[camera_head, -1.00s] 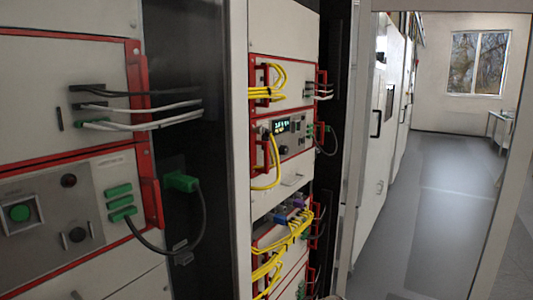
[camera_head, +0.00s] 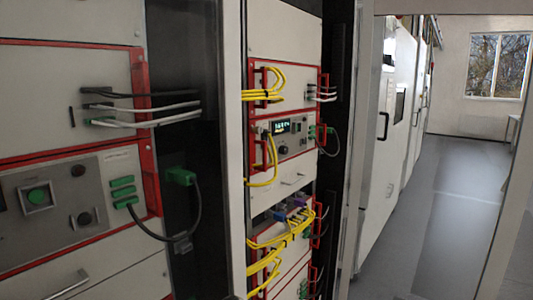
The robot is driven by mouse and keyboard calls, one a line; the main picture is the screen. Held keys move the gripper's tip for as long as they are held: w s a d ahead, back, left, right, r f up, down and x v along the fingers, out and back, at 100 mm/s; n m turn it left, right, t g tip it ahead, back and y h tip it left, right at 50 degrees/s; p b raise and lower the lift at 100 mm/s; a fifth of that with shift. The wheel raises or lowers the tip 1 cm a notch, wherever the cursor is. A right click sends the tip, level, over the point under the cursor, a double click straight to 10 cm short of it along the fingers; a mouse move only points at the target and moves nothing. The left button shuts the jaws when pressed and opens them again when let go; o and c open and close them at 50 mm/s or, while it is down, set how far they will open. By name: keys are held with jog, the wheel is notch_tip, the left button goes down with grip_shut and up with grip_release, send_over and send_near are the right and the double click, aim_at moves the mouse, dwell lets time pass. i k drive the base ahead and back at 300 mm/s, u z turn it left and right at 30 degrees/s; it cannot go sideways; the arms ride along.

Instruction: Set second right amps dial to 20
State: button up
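In the head view, the right rack holds a unit with a small lit display (camera_head: 282,127) and a dark round knob (camera_head: 283,150) below it. I cannot read the display or any dial label, so I cannot tell which knob is the second right amps dial. My gripper is not in view.
Yellow cables (camera_head: 265,270) hang in front of the right rack. White cables (camera_head: 150,117) and a green-plugged dark cable (camera_head: 198,215) stick out from the left rack. A clear grey floor (camera_head: 440,220) runs along white cabinets at right.

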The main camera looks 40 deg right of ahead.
aim_at(283, 149)
jog(key=u, duration=0.95)
jog(key=k, duration=1)
jog(key=z, duration=1.15)
jog(key=i, duration=0.95)
jog(key=z, duration=0.05)
